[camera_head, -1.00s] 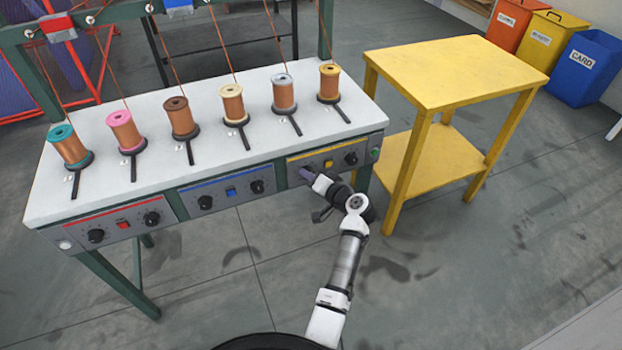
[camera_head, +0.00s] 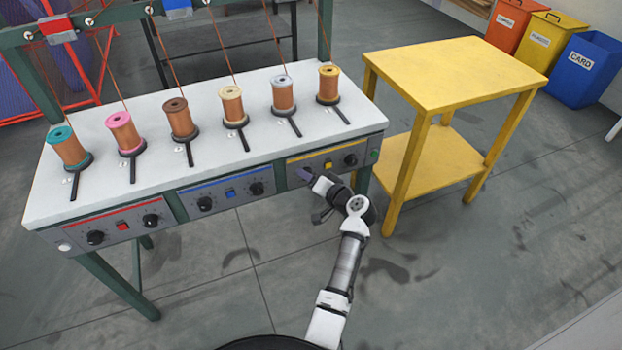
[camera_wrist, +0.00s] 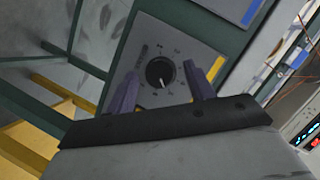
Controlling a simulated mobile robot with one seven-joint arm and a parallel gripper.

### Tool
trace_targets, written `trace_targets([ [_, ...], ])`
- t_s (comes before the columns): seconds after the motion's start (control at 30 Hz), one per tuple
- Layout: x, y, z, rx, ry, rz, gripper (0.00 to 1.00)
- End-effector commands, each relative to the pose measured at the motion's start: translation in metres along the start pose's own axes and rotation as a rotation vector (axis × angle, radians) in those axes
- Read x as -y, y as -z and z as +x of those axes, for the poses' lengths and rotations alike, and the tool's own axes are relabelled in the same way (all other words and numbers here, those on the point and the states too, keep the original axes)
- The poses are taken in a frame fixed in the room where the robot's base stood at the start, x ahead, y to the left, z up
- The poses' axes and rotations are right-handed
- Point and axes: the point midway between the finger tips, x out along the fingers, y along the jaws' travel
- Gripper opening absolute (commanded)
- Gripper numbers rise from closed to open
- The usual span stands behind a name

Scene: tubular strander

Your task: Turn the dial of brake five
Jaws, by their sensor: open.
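The yellow-striped panel (camera_head: 322,163) is at the right end of the bench front. Its left dial, brake five, is hidden behind my gripper (camera_head: 304,174) in the head view; the right dial (camera_head: 351,159) is visible. In the wrist view, the brake five dial (camera_wrist: 160,72) is a round black knob with a white pointer line toward the picture's bottom, and scale marks around it. My gripper (camera_wrist: 160,70) is open, one purple finger on each side of the knob. I cannot tell whether the fingers touch it.
The blue-striped panel (camera_head: 227,192) and red-striped panel (camera_head: 123,224) are to the left. Several copper spools (camera_head: 232,104) stand on the white bench top (camera_head: 82,202). A yellow table (camera_head: 455,75) stands to the right. The floor in front is clear.

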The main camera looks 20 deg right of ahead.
Motion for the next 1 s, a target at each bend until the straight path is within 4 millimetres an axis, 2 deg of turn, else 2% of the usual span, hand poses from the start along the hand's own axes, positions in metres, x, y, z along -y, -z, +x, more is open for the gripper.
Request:
trace_targets([
  [0.17,-0.002,-0.001,-0.022,-0.003,-0.001,0.001,0.53],
  [0.4,-0.003,-0.001,-0.078,-0.005,-0.003,0.000,0.53],
  [0.6,-0.002,0.000,-0.116,-0.004,-0.002,0.001,0.53],
  [0.8,-0.001,0.000,-0.134,-0.001,-0.002,0.001,0.53],
  [1.0,-0.001,0.000,-0.137,-0.001,-0.001,0.001,0.53],
])
